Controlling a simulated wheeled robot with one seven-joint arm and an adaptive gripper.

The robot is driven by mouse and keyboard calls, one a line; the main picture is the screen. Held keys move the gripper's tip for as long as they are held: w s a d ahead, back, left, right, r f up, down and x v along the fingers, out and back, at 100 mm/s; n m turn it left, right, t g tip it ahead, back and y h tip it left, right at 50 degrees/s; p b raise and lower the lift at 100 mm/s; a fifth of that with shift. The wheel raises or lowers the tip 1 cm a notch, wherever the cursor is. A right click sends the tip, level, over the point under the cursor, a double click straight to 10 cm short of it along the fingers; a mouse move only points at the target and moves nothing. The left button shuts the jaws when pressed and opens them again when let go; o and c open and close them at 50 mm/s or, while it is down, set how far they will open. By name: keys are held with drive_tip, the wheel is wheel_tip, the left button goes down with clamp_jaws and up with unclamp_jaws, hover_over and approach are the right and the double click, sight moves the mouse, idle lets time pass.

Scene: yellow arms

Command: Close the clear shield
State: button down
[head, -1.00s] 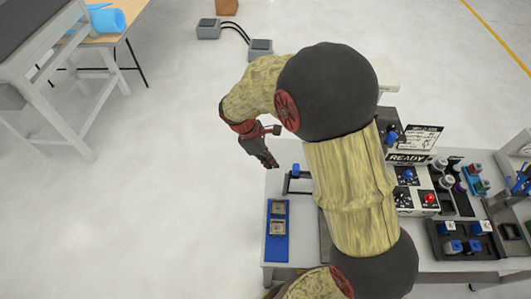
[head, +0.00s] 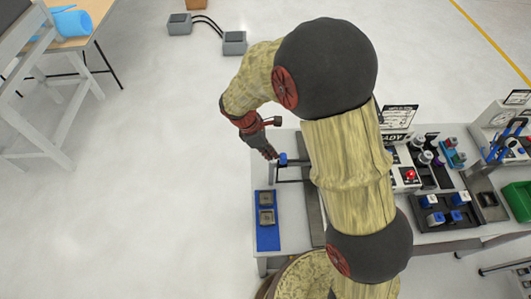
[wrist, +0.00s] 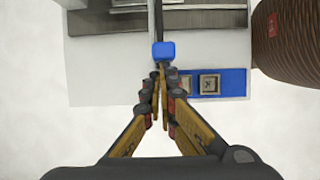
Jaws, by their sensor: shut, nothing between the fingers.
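The clear shield shows mainly as a thin dark bar (head: 290,181) with a blue knob (head: 283,158) at the table's left side; its transparent panel is hard to make out and is partly behind my arm. In the wrist view the blue knob (wrist: 164,49) sits just ahead of my fingertips, with the dark bar (wrist: 158,18) running away from it. My gripper (head: 273,154) is shut and empty, its tips right beside the knob. The fingertips (wrist: 162,72) meet just below the knob in the wrist view. I cannot tell whether they touch it.
A blue tray (head: 267,240) with two square grey parts lies at the table's left edge. A control box with a red button (head: 410,174) and a black tray (head: 450,212) stand to the right of my arm. Open floor lies left of the table.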

drive_tip(key=d, duration=0.5)
drive_tip(key=d+p, duration=0.1)
drive_tip(key=d, duration=0.9)
drive_tip(key=shift+s+d, duration=0.25)
drive_tip(key=shift+d, duration=0.15)
drive_tip(key=shift+a, duration=0.1)
